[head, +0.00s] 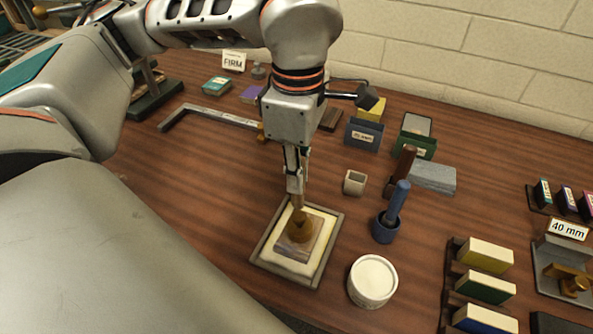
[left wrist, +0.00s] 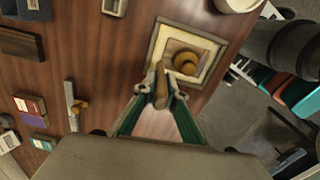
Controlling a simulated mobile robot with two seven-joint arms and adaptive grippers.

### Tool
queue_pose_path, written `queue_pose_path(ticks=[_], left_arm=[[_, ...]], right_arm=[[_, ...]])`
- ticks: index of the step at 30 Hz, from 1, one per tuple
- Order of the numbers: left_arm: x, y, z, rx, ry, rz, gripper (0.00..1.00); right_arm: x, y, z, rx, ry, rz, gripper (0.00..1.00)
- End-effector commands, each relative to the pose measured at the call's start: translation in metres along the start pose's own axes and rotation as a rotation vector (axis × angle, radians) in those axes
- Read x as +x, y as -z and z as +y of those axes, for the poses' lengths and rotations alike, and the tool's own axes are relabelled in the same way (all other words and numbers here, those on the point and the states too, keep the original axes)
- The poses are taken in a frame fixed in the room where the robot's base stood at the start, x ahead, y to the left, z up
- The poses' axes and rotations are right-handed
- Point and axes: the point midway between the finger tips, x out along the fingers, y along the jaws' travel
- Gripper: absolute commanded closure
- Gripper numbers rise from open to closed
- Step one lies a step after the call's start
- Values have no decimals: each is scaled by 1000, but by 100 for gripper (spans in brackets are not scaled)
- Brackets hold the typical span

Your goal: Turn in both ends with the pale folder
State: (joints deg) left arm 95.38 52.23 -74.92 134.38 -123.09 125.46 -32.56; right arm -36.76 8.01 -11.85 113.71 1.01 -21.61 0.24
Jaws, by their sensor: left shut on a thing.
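My left gripper (head: 296,178) points straight down, shut on a tan, pale-brown folder (head: 299,202), which also shows between the fingers in the left wrist view (left wrist: 161,82). The folder's lower end is just over or at a framed tray (head: 335,241); I cannot tell whether it touches anything. The tray has a grey rim and a cream bed. On the bed lies a flat brownish block (head: 293,252) with a round brass weight (head: 300,228) on top, also in the left wrist view (left wrist: 187,62). The block's ends are partly hidden. My right gripper is not in view.
A white tub (head: 373,282) stands right of the tray. Behind it are a dark blue cup (head: 385,230) with a blue-handled tool and a small beige cup (head: 354,183). Racked coloured blocks (head: 485,288) stand at right.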

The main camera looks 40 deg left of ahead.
Motion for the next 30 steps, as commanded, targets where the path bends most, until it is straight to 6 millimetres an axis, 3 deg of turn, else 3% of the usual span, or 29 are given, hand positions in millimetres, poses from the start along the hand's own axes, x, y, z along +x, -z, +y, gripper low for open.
queue_pose_path(ticks=[30], left_arm=[[0, -14, -1, 2, 0, 0, 100]], right_arm=[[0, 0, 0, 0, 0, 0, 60]])
